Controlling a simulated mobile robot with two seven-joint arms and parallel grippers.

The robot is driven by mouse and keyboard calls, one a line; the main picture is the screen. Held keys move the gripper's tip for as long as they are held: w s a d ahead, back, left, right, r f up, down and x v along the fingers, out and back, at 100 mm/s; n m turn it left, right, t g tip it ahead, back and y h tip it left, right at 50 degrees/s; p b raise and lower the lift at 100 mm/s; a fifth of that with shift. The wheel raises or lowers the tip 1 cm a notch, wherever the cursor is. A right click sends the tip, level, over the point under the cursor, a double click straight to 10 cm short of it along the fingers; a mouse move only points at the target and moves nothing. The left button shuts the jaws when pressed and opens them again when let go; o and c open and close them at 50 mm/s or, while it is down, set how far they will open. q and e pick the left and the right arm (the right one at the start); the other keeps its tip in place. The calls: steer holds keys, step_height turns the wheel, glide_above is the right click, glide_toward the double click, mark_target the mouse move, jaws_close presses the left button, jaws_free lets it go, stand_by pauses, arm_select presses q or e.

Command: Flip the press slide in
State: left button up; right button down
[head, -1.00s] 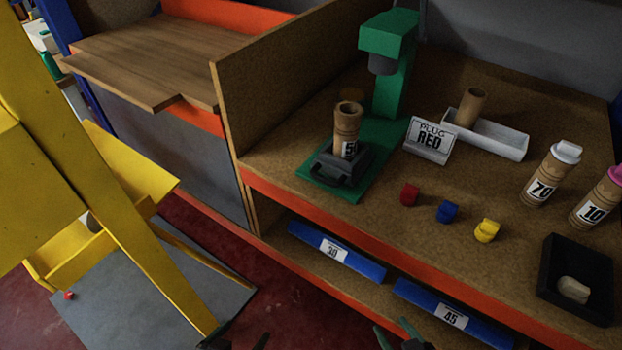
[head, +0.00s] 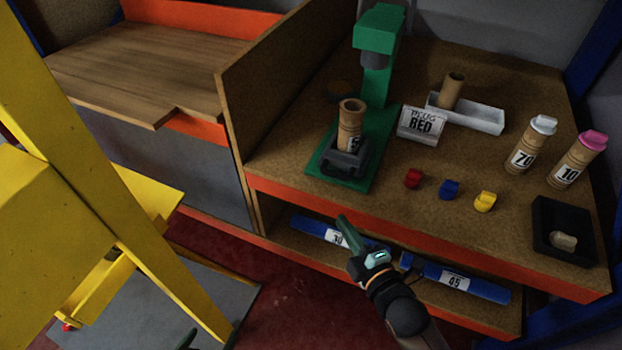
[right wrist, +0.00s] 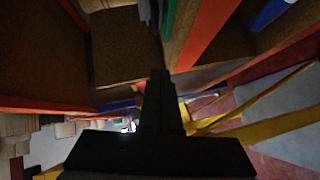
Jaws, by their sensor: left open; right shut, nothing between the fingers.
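The green press (head: 378,50) stands on the cork-brown bench with its head raised above its green base. The dark grey press slide (head: 346,163), with a handle at its front, sits on the front part of the base, forward of the press head. A brown tube (head: 350,122) with a partly hidden label stands upright in the slide. My right gripper (head: 343,220) is shut and empty, in front of the bench edge and below the slide. In the right wrist view its dark fingers (right wrist: 158,80) show together. My left gripper (head: 210,341) is open at the bottom edge, only its tips showing.
Red, blue and yellow plugs (head: 449,189), a PLUG RED sign (head: 420,125), a white tray (head: 480,117), tubes labelled 70 (head: 526,155) and 10 (head: 570,170) and a black tray (head: 540,215) stand right. A divider (head: 240,110) rises left of the press.

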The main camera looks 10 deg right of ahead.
steer(key=shift+w+a+r+n, duration=0.2)
steer(key=shift+a+r+n, duration=0.15)
steer(key=shift+r+n, duration=0.1)
steer(key=d+x, duration=0.1)
steer(key=x, duration=0.3)
steer(key=d+x, duration=0.1)
steer(key=x, duration=0.7)
steer(key=shift+w+d+f, duration=0.2)
steer(key=shift+w+d, duration=0.1)
steer(key=shift+w, duration=0.4)
